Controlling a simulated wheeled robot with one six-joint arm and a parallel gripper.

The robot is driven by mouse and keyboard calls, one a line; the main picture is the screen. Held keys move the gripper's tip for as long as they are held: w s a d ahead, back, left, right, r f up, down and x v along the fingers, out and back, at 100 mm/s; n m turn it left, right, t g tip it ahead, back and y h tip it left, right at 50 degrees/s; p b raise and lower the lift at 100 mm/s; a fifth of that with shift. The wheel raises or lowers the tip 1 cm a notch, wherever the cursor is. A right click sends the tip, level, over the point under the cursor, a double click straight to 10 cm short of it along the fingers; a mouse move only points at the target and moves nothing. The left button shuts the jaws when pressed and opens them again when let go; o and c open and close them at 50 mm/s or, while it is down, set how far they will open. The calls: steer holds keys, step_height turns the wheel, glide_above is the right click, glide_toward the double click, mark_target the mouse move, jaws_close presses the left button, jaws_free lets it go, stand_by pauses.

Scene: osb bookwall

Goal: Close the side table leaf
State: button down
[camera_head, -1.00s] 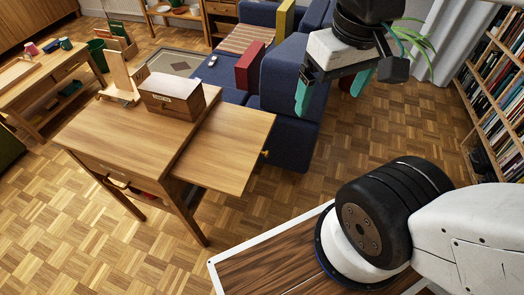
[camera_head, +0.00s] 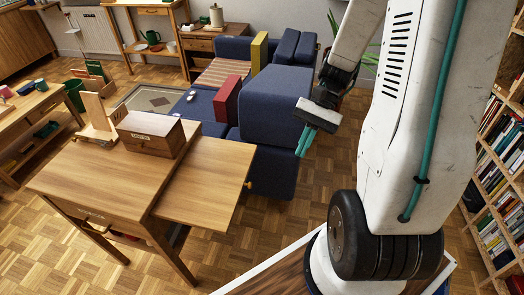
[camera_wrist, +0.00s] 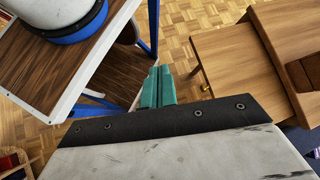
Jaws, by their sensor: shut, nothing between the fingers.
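The wooden side table (camera_head: 95,183) stands at the left of the head view, with its leaf (camera_head: 208,185) extended to the right of the top. A small brass knob (camera_head: 249,185) sits on the leaf's outer edge. In the wrist view the leaf (camera_wrist: 222,58) is at the right, and the knob (camera_wrist: 206,88) shows on its near edge. My gripper (camera_head: 305,141) is beyond and to the right of the leaf, apart from it. Its teal fingers are together and empty, also in the wrist view (camera_wrist: 157,86), left of the knob.
A wooden box (camera_head: 150,133) and a wooden stand (camera_head: 97,120) are on the tabletop. A blue sofa (camera_head: 283,105) with red and yellow cushions stands behind the leaf. A bookshelf (camera_head: 497,165) is at the right. Bare parquet (camera_head: 235,245) lies in front of the leaf.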

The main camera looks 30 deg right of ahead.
steer(key=w+d+f+m+t+y, duration=0.1)
steer(key=w+d+f+m+t, duration=0.3)
steer(key=f+m+t, duration=0.3)
steer(key=w+d+f+m+t+y, duration=0.2)
steer(key=w+d+f+m+t, duration=0.15)
steer(key=f, duration=0.45)
steer(key=w+d+f+m+t+y, duration=0.1)
steer(key=w+d+f+m+t, duration=0.25)
steer(key=f+m+t, duration=0.4)
steer(key=w+a+g, duration=0.1)
steer(key=w+a, duration=0.8)
steer(key=shift+w+a+n, duration=0.15)
steer(key=shift+w+n, duration=0.2)
steer(key=shift+n, duration=0.05)
steer(key=shift+w, duration=0.1)
